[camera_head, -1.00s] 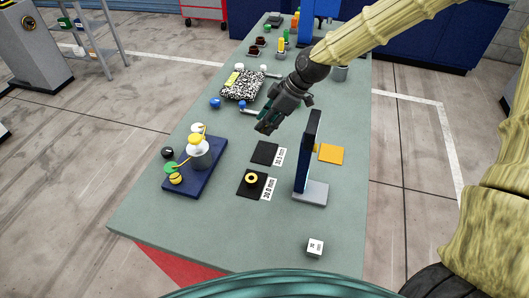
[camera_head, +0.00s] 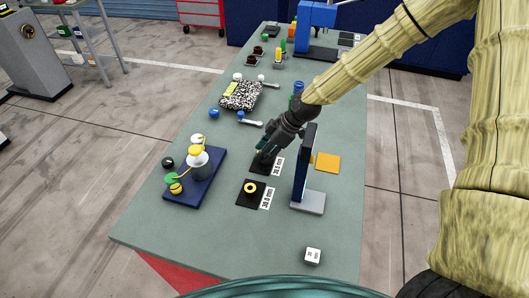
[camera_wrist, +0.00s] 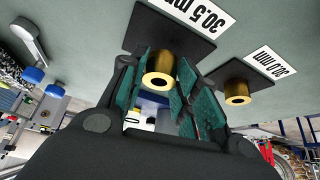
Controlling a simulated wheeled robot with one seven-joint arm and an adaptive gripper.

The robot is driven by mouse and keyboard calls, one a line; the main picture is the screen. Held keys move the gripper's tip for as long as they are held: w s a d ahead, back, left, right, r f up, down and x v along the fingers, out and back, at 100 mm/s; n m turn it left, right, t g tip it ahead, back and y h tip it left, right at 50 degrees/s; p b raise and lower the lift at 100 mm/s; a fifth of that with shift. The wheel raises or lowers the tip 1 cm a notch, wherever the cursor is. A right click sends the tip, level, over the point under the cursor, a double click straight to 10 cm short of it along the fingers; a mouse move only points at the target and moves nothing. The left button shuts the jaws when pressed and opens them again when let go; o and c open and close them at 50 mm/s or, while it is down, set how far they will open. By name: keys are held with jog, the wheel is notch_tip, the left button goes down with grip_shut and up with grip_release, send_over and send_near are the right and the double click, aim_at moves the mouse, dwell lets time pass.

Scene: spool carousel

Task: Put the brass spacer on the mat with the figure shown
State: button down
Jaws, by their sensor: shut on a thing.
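My gripper (camera_head: 264,155) is shut on a brass spacer (camera_wrist: 160,64), a short ring with a hole, seen between the teal pads in the wrist view. It is at the black mat (camera_head: 258,169) whose label (camera_head: 277,167) reads 30.5 mm; this mat also shows in the wrist view (camera_wrist: 141,32). I cannot tell whether the held spacer touches the mat. A second brass spacer (camera_head: 250,188) stands on the nearer black mat (camera_head: 243,200), labelled 30.0 mm. An upright dark panel (camera_head: 306,155) on a grey base is seen edge-on; no figure on it is readable.
A blue tray (camera_head: 208,187) with a grey cup and coloured pieces stands at left. An orange square (camera_head: 327,163) lies right of the panel. A white cube (camera_head: 313,256) sits at the near edge. A speckled block (camera_head: 240,95) lies farther back. The near left table is clear.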

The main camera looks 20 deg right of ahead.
jog(key=shift+f, duration=0.75)
jog(key=shift+f, duration=0.2)
jog(key=c, duration=1.1)
grip_release()
jog(key=shift+o, duration=0.2)
jog(key=shift+d+r, duration=0.1)
jog(key=shift+r, duration=0.2)
jog(key=b+v, duration=0.3)
jog(key=v, duration=0.9)
jog(key=shift+b, duration=0.3)
jog(key=shift+f, duration=0.2)
jog(key=shift+p+x, duration=1.75)
jog(key=shift+x, duration=3.65)
